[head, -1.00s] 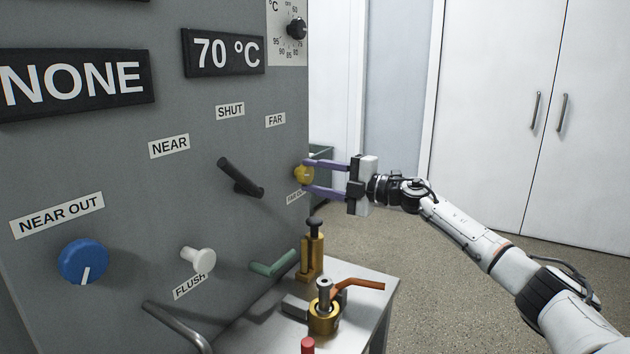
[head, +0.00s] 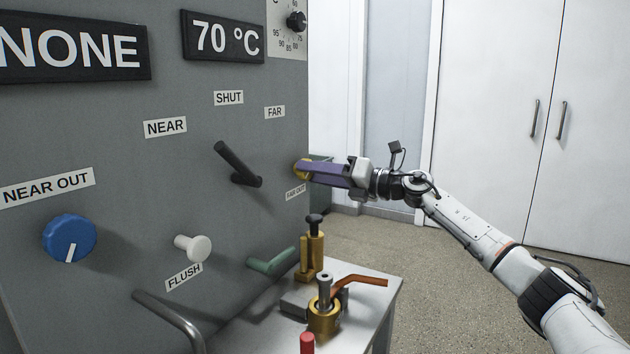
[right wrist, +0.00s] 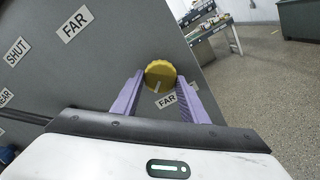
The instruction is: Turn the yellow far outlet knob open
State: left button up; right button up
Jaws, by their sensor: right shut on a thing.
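The yellow far outlet knob (head: 301,169) sits at the right edge of the grey panel, mostly hidden behind my right gripper (head: 306,170) in the head view. My left gripper is not in view.
The grey panel (head: 120,130) carries a black lever (head: 238,165), a blue near outlet knob (head: 69,238) and a white flush knob (head: 194,247). Below stands a metal table (head: 375,284) with brass fittings and an orange-handled valve (head: 323,315). Open floor lies to the right.

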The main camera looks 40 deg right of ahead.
jog(key=shift+f+n+b, duration=0.15)
jog(key=shift+n+b, duration=0.8)
jog(key=shift+n, duration=1.15)
jog(key=o, duration=1.1)
jog(key=shift+d, duration=0.1)
